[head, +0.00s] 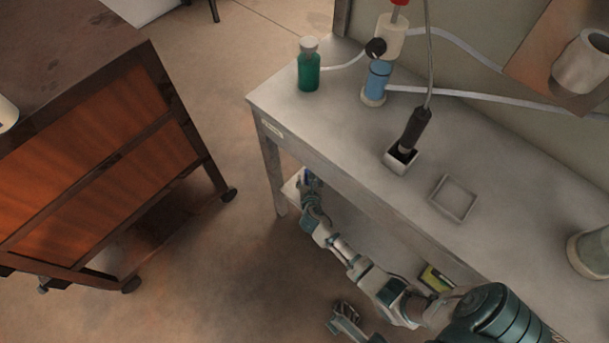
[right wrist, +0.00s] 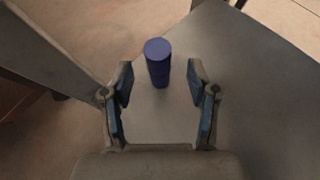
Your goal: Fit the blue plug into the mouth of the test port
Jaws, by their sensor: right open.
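The blue plug (right wrist: 158,62) is a dark blue upright cylinder on a grey surface in the right wrist view. In the head view a small blue spot, likely the plug (head: 309,174), shows at the lower shelf's far end. My right gripper (right wrist: 160,90) is open, its blue-padded fingers apart, with the plug just beyond and between the tips, not gripped. A pipe fitting with a blue body (head: 378,78) and a dark round end (head: 376,47) stands at the bench's back edge; I cannot tell whether this is the test port. My left gripper (head: 344,314) is low in front of the bench, its jaws unclear.
The bench top (head: 330,115) overhangs the lower shelf (head: 292,187), and a bench leg (head: 272,170) stands close to my right arm. On top are a green bottle (head: 309,70), a black probe (head: 415,130) in a white holder and a square tray (head: 453,197). A wooden cabinet (head: 100,150) stands left.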

